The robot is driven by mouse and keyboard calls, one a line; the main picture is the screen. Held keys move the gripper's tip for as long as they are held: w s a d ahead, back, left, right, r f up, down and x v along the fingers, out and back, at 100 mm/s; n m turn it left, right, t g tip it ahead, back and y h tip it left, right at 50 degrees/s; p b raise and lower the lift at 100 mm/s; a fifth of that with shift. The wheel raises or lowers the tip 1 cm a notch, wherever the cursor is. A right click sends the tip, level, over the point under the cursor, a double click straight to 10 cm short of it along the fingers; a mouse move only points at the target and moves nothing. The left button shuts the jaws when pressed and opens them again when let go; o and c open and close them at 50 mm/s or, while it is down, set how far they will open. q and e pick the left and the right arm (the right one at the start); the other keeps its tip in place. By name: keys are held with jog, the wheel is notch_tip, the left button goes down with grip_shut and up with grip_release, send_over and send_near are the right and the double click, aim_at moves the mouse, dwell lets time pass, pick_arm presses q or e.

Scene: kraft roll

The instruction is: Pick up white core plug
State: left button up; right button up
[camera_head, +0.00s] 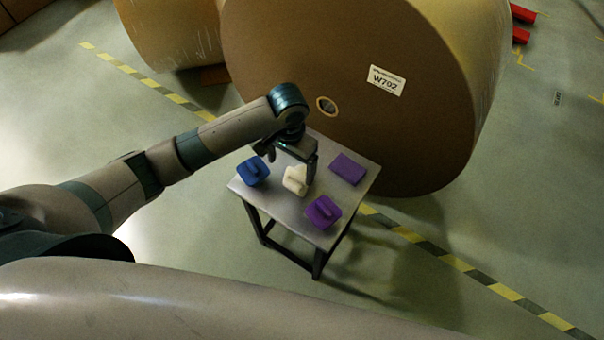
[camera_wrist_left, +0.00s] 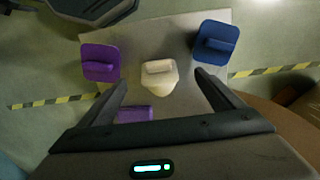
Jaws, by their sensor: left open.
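The white core plug (camera_head: 295,181) stands on the small metal table, between the blue plug and the purple plug. It also shows in the left wrist view (camera_wrist_left: 159,77), with its raised grip facing the camera. My left gripper (camera_head: 291,160) is just above the table, over the white plug. In the left wrist view its two fingers (camera_wrist_left: 160,82) are apart, one to each side of the plug's near part, with nothing held. I cannot tell whether a finger touches the plug. My right gripper is not in these views.
A huge kraft roll (camera_head: 300,60) with a W702 label stands close behind the table. Open floor lies to the right.

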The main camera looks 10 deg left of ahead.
aim_at(291, 184)
pick_arm(q)
notch_tip(291, 184, down, 6)
jog(key=shift+r+p, duration=0.1)
jog(key=shift+p, duration=0.35)
jog(key=shift+s+f, duration=0.1)
jog(key=shift+f, duration=0.15)
jog(key=f, duration=0.1)
jog(key=f+p, duration=0.1)
jog(key=f, duration=0.2)
jog(key=shift+s+p, duration=0.25)
jog(key=shift+p, duration=0.15)
jog(key=shift+f, duration=0.35)
jog(key=c, duration=1.3)
jog(key=shift+r, duration=0.15)
